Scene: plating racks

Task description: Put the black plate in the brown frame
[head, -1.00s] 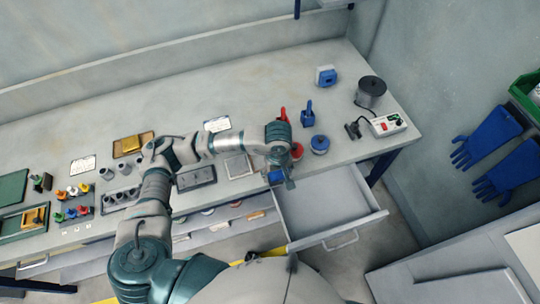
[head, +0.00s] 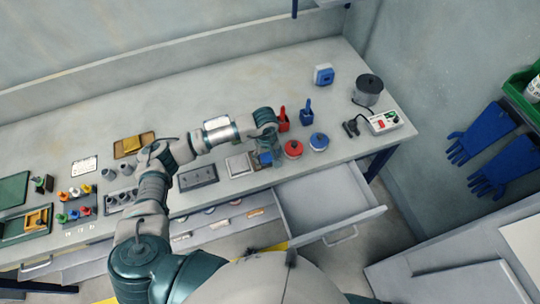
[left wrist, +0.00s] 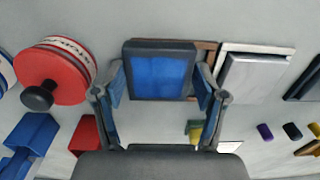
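The black plate (left wrist: 129,72) has a blue upper face and shows between my left gripper's fingertips in the left wrist view. My left gripper (left wrist: 160,84) has a finger against each side of it. In the head view the left gripper (head: 268,155) is over the bench's front part, with blue showing at it. The brown frame (left wrist: 208,55) lies under and beside the plate, mostly covered; only its right and top edges show. I cannot tell whether the plate touches the frame. My right gripper is out of view.
A white frame with a silver plate (left wrist: 255,78) lies right beside the brown frame in the wrist view. A red round weight (left wrist: 52,75) stands on the other side. An open, empty drawer (head: 320,205) juts out below the bench front.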

